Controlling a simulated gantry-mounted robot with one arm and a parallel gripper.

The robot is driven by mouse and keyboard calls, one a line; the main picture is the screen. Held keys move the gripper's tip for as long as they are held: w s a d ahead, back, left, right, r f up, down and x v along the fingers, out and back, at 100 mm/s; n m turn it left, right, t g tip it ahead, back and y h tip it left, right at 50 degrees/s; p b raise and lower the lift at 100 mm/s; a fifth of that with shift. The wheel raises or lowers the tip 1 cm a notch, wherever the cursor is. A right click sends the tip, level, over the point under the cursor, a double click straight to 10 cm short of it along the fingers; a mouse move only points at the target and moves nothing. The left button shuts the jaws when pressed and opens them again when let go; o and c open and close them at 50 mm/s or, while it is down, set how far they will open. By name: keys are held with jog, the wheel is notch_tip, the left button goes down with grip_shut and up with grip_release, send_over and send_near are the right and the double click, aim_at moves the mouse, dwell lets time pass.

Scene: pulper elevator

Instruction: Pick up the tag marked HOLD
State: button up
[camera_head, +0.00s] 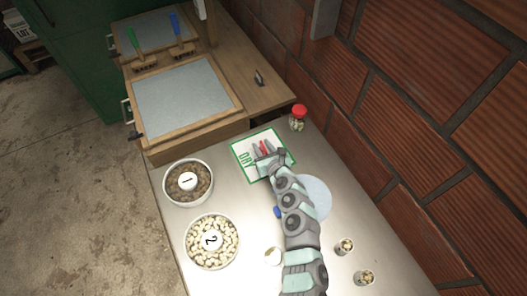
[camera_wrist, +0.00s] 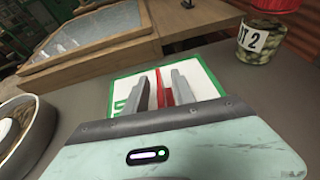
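My gripper (camera_head: 264,147) reaches over a white mat with a green border (camera_head: 244,161), on which the word DRY shows in green. A narrow red piece, perhaps the tag (camera_head: 264,149), shows between the fingers. In the wrist view, my gripper (camera_wrist: 162,82) has its two grey fingers apart, with the red piece (camera_wrist: 166,91) between them, closer to the right finger. I cannot read any HOLD lettering, and I cannot tell whether a finger touches the red piece. The gripper's body hides its near end.
A red-lidded jar (camera_head: 298,118) stands right of the mat. Bowls marked 1 (camera_head: 175,199) and 2 (camera_head: 191,246) stand on the left. A wooden-framed tray (camera_head: 150,140) lies behind.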

jog(key=shift+x, duration=0.8)
jog(key=shift+w+f, duration=0.1)
jog(key=shift+w, duration=0.1)
grip_shut()
